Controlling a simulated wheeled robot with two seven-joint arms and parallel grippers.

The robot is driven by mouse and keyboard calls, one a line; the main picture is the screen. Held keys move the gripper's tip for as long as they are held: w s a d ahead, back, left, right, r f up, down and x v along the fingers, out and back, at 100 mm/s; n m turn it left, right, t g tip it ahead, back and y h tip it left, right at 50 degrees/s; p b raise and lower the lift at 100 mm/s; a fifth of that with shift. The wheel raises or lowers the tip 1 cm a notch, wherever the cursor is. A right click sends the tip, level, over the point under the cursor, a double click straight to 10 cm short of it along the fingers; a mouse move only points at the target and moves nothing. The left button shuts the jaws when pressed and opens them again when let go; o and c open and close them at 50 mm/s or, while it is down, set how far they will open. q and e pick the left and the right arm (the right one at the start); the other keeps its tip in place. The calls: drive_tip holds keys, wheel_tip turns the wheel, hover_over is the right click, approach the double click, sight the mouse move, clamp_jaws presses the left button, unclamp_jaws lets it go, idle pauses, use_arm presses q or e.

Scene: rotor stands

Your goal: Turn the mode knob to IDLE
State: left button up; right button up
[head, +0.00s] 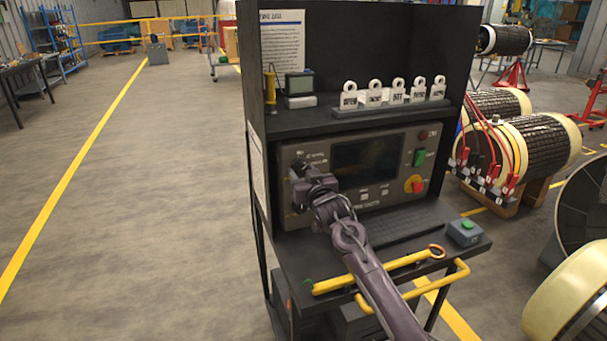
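The grey control panel (406,196) sits in the black cabinet under a shelf, with a dark screen (366,162) in its middle. My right arm comes in from the bottom right, and my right gripper (300,166) is at the upper left part of the panel face, left of the screen. The gripper and wrist cover that part of the panel, so I cannot make out the mode knob or its setting. The small lettering above the gripper is too blurred to read. I cannot tell whether the fingers are open or shut, or touching anything. My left gripper is not in view.
A red-and-yellow knob (414,184) and green switch (419,157) are at the panel's right. White tags (397,91) stand on the shelf above. A yellow-handled tool (378,270) and a grey button box (464,232) lie on the ledge.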

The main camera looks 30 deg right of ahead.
drive_tip(key=c, duration=0.7)
drive_tip(key=shift+n, duration=0.4)
drive_tip(key=n, duration=0.4)
drive_tip(key=shift+d+n, duration=0.1)
drive_tip(key=shift+n, duration=2)
drive_tip(key=o, duration=1)
